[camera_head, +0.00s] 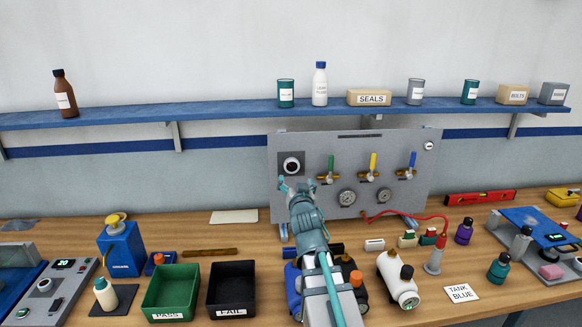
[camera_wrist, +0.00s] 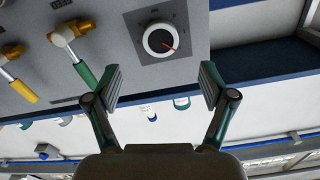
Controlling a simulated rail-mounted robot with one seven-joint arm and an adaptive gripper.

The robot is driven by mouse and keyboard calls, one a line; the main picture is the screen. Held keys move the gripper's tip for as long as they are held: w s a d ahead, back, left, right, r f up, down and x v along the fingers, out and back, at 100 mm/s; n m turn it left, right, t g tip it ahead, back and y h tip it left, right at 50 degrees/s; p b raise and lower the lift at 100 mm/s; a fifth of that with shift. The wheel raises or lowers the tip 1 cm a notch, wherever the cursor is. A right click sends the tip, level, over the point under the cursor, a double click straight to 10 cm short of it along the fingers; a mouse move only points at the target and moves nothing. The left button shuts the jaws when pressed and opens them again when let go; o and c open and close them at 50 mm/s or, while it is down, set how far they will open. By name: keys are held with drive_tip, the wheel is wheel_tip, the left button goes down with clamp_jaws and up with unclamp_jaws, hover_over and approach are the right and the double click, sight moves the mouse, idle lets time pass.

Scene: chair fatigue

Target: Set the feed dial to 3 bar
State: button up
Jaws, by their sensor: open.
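The feed dial is a round knob with a white rim and black face on a dark square plate at the panel's upper left. It shows in the head view (camera_head: 291,166) and in the wrist view (camera_wrist: 161,40), where the panel appears upside down. Its red pointer aims to the lower right in the wrist view; the scale marks are too small to read. My gripper (camera_head: 297,187) is just below and in front of the dial in the head view. In the wrist view my gripper (camera_wrist: 162,82) is open and empty, its fingers apart from the dial.
The grey panel (camera_head: 350,216) carries a green-handled valve (camera_head: 331,165), a yellow one (camera_head: 372,164), a blue one (camera_head: 411,163) and two gauges. A green bin (camera_head: 172,311) and a black bin (camera_head: 231,311) stand at the bench front. A blue shelf (camera_head: 220,108) runs above.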

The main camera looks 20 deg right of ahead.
sight(292, 168)
drive_tip(key=p+x, duration=0.2)
drive_tip(key=x, duration=0.7)
drive_tip(key=shift+w+p, duration=0.15)
drive_tip(key=shift+p, duration=0.2)
drive_tip(key=c, duration=1.2)
